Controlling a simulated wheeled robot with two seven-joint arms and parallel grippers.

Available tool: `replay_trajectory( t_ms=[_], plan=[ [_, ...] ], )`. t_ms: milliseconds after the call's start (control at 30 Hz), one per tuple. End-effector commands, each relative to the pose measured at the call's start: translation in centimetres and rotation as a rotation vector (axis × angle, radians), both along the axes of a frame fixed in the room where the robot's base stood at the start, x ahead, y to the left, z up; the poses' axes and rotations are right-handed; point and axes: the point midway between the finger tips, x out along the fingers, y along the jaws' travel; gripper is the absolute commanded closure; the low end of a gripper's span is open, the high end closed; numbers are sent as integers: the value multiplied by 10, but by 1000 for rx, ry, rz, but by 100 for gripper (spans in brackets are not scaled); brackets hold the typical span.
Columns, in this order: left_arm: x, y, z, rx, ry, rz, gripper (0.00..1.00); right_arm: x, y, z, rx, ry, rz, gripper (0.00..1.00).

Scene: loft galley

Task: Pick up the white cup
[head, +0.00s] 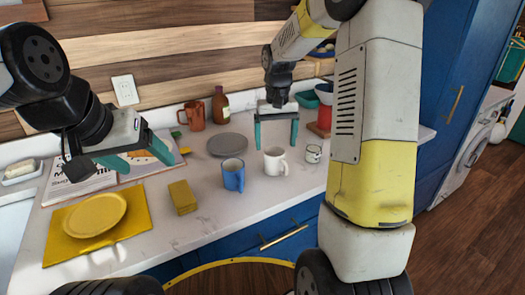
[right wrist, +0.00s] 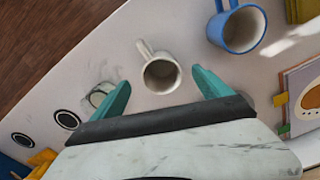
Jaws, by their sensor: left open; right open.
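The white cup (head: 275,161) stands upright on the pale marble counter, right of the blue mug (head: 233,175). My right gripper (head: 276,138) is open and empty, just above and behind the white cup, with its two teal fingers pointing down. In the right wrist view the white cup (right wrist: 160,74) shows beyond and between the spread fingertips (right wrist: 160,84), its handle pointing up and left. No contact with the cup is visible. My left gripper (head: 130,168) is open and empty over the open book at the left.
A small white patterned cup (head: 313,153) stands close to the right of the white cup. A grey plate (head: 227,144), brown bottle (head: 220,105) and terracotta mug (head: 194,116) are behind.

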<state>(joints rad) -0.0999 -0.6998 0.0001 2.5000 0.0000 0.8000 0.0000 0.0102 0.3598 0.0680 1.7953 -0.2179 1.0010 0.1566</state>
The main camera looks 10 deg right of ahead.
Motion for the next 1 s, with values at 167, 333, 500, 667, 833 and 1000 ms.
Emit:
replay_trajectory(
  t_ms=[167, 333, 500, 667, 833, 1000],
  plan=[
    [0, 0, 0, 0, 0, 0, 26, 2, 0, -18, -2, 9, -1, 12],
    [0, 0, 0, 0, 0, 0, 26, 1, 0, -37, -1, 10, 0, 12],
    [0, 0, 0, 0, 0, 0, 26, 1, 1, -64, -1, 10, 0, 12],
    [0, 0, 0, 0, 0, 0, 26, 1, 1, -79, -1, 8, -1, 12],
    [0, 0, 0, 0, 0, 0, 26, 2, 1, -81, -1, 5, -1, 12],
    [0, 0, 0, 0, 0, 0, 26, 2, 1, -81, -1, 5, -1, 29]
  ],
)
